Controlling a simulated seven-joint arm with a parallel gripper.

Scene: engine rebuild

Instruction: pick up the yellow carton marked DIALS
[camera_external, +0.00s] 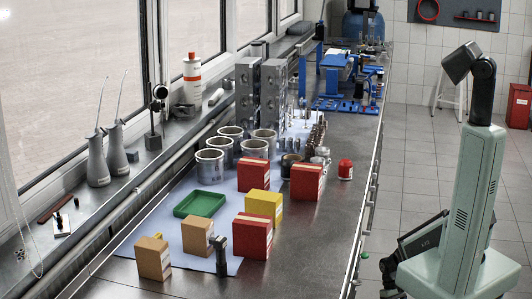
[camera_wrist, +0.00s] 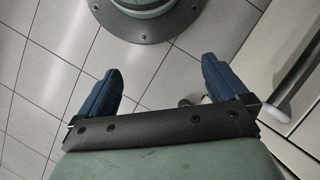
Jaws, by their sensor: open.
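The yellow carton (camera_external: 264,207) stands upright on the pale blue sheet on the bench in the external view. A red carton stands close in front of it and partly covers its lower part. I cannot read any marking on it. My gripper (camera_wrist: 160,66) is open and empty in the wrist view, with its two blue-grey fingers wide apart over the tiled floor. It is away from the bench top and from the carton, which does not show in the wrist view. I cannot make out the fingers in the external view.
Red cartons stand in front (camera_external: 252,236), behind (camera_external: 253,174) and behind right (camera_external: 307,181) of the yellow one. A green tray (camera_external: 200,202) lies left. Tan cartons (camera_external: 153,257) (camera_external: 196,236) and a dark upright part (camera_external: 221,255) are nearer. Metal cylinders (camera_external: 210,166) stand behind. The front-right bench is clear.

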